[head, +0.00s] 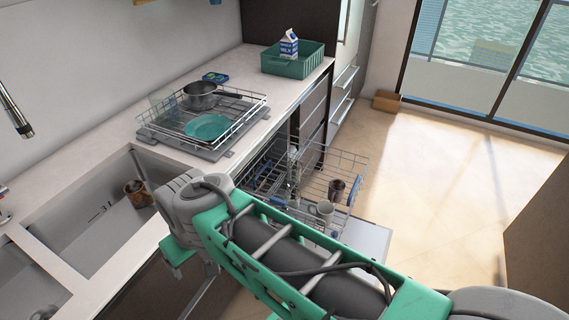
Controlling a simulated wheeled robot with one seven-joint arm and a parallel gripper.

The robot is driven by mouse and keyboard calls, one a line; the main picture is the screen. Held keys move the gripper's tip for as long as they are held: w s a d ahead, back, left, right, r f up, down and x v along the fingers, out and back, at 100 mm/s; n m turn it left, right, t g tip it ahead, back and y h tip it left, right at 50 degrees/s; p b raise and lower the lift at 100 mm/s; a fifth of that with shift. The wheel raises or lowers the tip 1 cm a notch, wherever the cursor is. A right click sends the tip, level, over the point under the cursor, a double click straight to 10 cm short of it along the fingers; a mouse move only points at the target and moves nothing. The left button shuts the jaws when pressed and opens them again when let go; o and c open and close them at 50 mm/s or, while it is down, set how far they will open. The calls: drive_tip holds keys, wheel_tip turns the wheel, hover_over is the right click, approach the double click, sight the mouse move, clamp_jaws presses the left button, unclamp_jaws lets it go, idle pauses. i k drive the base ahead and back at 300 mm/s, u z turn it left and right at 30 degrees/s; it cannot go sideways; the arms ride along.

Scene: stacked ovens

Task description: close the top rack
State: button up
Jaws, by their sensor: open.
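The top rack (345,160) is a wire basket with blue parts, pulled out of the dishwasher under the counter.
The dishwasher door (368,238) is folded down below the rack. On the counter are a dish rack (160,137) with a pot (201,98) and teal plate (207,127), and a green crate (285,67) with a milk carton. The floor (450,190) to the right is clear.

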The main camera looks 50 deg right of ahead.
sight(357, 180)
drive_tip(key=z, duration=2.25)
drive_tip(key=i, duration=0.25)
drive_tip(key=u, duration=0.45)
